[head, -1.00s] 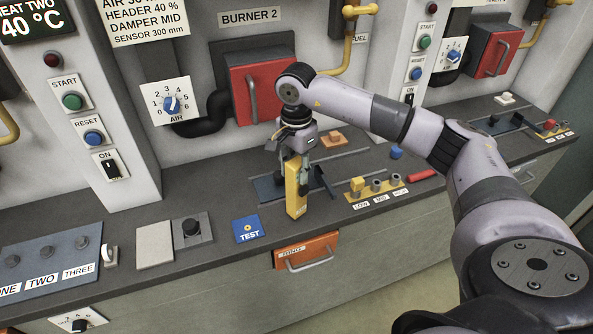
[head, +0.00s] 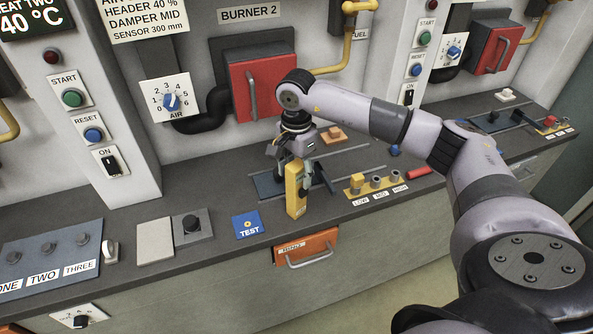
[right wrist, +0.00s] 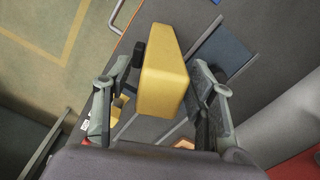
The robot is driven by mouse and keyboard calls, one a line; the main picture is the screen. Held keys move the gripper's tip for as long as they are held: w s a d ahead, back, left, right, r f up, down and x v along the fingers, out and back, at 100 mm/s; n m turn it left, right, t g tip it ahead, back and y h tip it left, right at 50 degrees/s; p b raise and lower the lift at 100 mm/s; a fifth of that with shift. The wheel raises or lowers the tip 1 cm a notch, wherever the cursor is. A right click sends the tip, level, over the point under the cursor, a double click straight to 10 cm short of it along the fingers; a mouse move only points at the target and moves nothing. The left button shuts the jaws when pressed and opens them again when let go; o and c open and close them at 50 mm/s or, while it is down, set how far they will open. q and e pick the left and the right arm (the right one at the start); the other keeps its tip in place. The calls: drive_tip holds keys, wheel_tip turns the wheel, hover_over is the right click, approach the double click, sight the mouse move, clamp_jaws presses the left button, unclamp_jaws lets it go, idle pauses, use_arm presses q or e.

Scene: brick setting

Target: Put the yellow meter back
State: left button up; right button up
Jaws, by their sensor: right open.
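The yellow meter (head: 296,192) stands upright at the front of the counter, beside the dark blue plate (head: 264,186). My right gripper (head: 294,163) comes down from above at the meter's upper end. In the right wrist view the yellow meter (right wrist: 165,72) lies between the two spread fingers of the right gripper (right wrist: 160,100), with a gap showing on each side. The gripper hides part of the meter's upper end in the head view. My left gripper is not in view.
A blue TEST pad (head: 248,226) lies left of the meter. A yellow block (head: 357,183) and LOW, MID and HIGH posts stand to its right. A black lever (head: 326,177) is close behind it. An orange drawer (head: 306,247) is below the counter edge.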

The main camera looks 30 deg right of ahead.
drive_tip(key=shift+r, duration=0.1)
wheel_tip(320, 180, up, 11)
drive_tip(key=b, duration=0.3)
drive_tip(key=shift+r, duration=0.55)
